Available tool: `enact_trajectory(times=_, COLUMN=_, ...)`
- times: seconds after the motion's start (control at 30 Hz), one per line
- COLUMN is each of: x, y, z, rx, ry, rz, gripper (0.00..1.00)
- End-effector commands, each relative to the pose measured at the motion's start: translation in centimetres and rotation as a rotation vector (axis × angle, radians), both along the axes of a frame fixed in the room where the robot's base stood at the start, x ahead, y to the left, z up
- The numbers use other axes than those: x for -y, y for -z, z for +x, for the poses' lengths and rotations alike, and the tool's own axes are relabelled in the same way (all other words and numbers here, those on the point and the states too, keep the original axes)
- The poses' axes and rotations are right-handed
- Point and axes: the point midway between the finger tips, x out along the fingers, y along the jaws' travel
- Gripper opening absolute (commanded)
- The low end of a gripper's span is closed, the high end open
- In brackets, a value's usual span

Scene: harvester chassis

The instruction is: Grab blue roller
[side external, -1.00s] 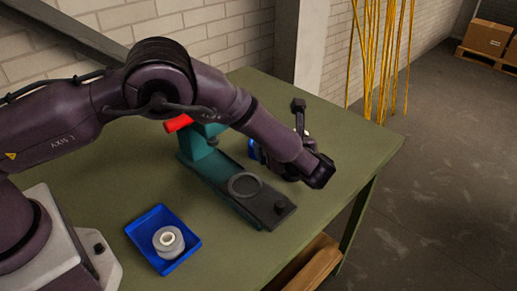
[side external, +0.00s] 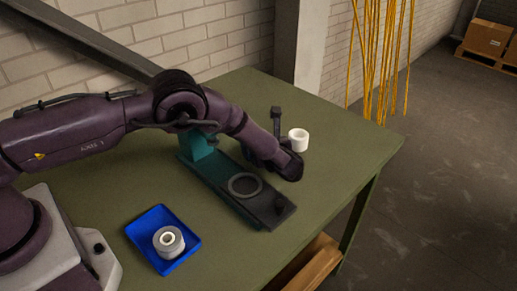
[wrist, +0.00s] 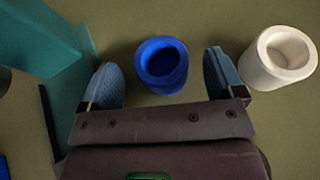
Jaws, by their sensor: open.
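The blue roller (wrist: 165,85) is a short hollow cylinder, standing upright on the green table in the wrist view. My gripper (wrist: 160,68) is open, with one blue-padded finger on each side of the roller. There are visible gaps between the roller and both pads, so it is not held. In the side external view the blue roller and my fingertips are hidden behind my arm.
A white roller (wrist: 272,76) stands just right of my right finger; it also shows in the side external view (side external: 298,145). A teal press (side external: 212,180) with a dark base is close on the left. A blue tray (side external: 139,228) holds a light roller (side external: 169,242).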

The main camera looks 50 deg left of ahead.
Motion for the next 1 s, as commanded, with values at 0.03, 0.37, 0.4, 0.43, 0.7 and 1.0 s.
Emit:
enact_trajectory(times=0.03, x=-0.69, y=0.33, z=0.24, rx=0.000, ry=-0.002, rz=-0.001, gripper=0.88)
enact_trajectory(times=0.37, x=-1.64, y=0.74, z=0.73, rx=0.000, ry=0.001, rz=-0.001, gripper=0.88)
enact_trajectory(times=0.4, x=-1.64, y=0.74, z=0.73, rx=0.000, ry=0.001, rz=-0.001, gripper=0.88)
enact_trajectory(times=0.43, x=-1.63, y=0.74, z=0.73, rx=0.000, ry=0.001, rz=-0.001, gripper=0.81)
enact_trajectory(times=0.7, x=-1.61, y=0.75, z=0.70, rx=-0.001, ry=0.001, rz=-0.001, gripper=0.32)
enact_trajectory(times=1.0, x=-1.60, y=0.51, z=0.71, rx=-0.001, ry=0.001, rz=-0.001, gripper=0.32)
